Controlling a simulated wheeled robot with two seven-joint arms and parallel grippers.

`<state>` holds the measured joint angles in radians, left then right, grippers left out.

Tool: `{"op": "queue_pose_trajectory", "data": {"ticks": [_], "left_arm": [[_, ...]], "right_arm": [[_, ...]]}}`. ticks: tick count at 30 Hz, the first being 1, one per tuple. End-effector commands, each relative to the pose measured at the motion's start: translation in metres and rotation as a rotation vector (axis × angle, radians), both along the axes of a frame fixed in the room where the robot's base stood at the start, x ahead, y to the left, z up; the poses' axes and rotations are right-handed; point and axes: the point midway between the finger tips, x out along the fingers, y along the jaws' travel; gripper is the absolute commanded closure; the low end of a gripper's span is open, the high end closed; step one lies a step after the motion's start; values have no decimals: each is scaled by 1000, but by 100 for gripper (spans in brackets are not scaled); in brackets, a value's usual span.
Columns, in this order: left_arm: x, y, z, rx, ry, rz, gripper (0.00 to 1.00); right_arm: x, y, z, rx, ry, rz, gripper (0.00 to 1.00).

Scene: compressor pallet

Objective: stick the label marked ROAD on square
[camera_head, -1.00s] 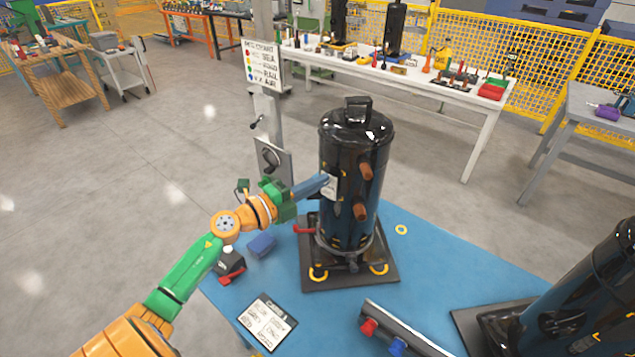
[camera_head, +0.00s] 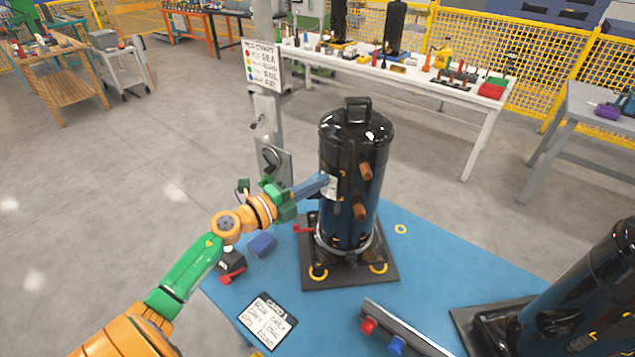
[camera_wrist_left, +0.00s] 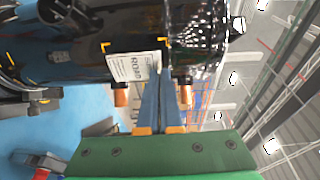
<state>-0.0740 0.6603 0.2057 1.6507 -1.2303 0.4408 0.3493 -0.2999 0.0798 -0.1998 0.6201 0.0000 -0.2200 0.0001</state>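The white label marked ROAD (camera_wrist_left: 132,67) lies against the black compressor (camera_head: 350,150), slightly tilted among yellow corner marks (camera_wrist_left: 106,47) in the left wrist view. In the head view the label (camera_head: 331,187) shows as a small pale patch on the compressor's upper left side, beside the copper stubs (camera_head: 366,171). My left gripper (camera_wrist_left: 162,72) has its blue fingers closed together, with the tips at the label's edge. Whether the label is flat on the surface is hard to tell. My right gripper is not in view.
The compressor stands on a dark base plate (camera_head: 386,279) on the blue table (camera_head: 425,262). A label card (camera_head: 267,320), a blue block (camera_head: 262,245) and a rail with red and blue knobs (camera_head: 410,332) lie around it. Another compressor (camera_head: 585,300) stands at right.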

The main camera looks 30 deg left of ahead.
Motion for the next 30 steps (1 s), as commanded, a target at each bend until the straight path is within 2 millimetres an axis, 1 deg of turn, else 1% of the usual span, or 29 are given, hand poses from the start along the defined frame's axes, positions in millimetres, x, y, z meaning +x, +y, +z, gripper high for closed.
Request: {"op": "queue_pose_trajectory", "data": {"ticks": [30], "left_arm": [[14,-1,0,0,-1,0,100]], "right_arm": [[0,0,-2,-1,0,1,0]]}}
